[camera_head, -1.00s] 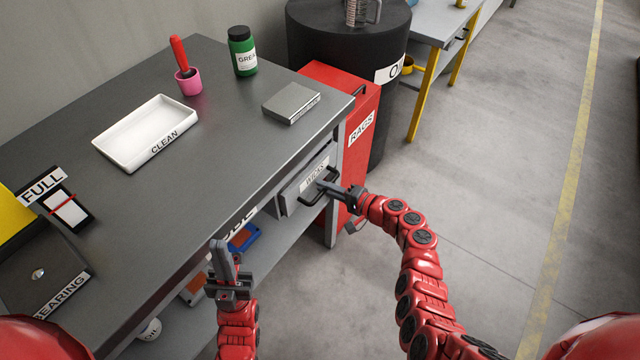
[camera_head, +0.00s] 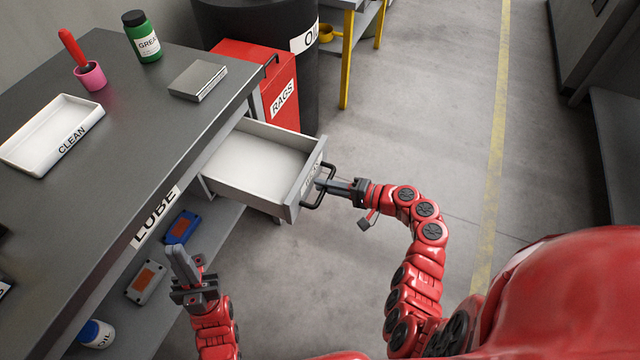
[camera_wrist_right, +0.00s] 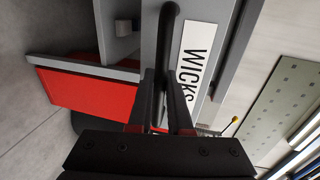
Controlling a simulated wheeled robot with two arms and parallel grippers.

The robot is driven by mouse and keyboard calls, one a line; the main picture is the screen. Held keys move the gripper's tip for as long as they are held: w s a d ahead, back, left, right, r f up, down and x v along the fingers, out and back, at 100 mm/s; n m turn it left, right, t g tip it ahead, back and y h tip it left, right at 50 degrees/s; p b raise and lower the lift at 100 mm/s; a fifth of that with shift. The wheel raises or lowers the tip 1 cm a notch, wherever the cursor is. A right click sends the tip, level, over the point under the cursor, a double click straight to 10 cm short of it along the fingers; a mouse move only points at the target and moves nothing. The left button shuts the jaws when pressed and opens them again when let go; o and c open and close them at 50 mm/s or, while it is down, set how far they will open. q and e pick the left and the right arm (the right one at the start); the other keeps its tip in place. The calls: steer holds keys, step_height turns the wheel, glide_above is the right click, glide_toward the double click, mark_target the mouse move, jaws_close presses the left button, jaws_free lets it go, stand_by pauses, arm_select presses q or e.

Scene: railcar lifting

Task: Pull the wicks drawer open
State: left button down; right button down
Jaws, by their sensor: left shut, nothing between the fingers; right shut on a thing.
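The wicks drawer (camera_head: 255,165) stands well out from under the grey workbench, and its white inside looks empty in the head view. Its black bar handle (camera_head: 326,187) is on the front panel. My right gripper (camera_head: 332,186) is shut on that handle. In the right wrist view, the fingers (camera_wrist_right: 167,98) close around the black handle (camera_wrist_right: 163,55), beside the WICKS label (camera_wrist_right: 194,60). My left gripper (camera_head: 180,262) is shut and empty, in front of the bench below the LUBE label.
The workbench (camera_head: 130,140) carries a white CLEAN tray (camera_head: 25,150), a pink cup (camera_head: 90,76), a green grease bottle (camera_head: 143,38) and a grey block (camera_head: 198,80). A red RAGS bin (camera_head: 285,95) and black oil drum (camera_head: 240,25) stand behind the drawer. Open floor lies to the right.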

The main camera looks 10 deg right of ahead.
steer(key=shift+s+d, duration=0.15)
steer(key=c, duration=0.9)
jaws_free()
steer(key=shift+o, duration=0.2)
steer(key=v, duration=1.7)
steer(key=shift+d, duration=0.2)
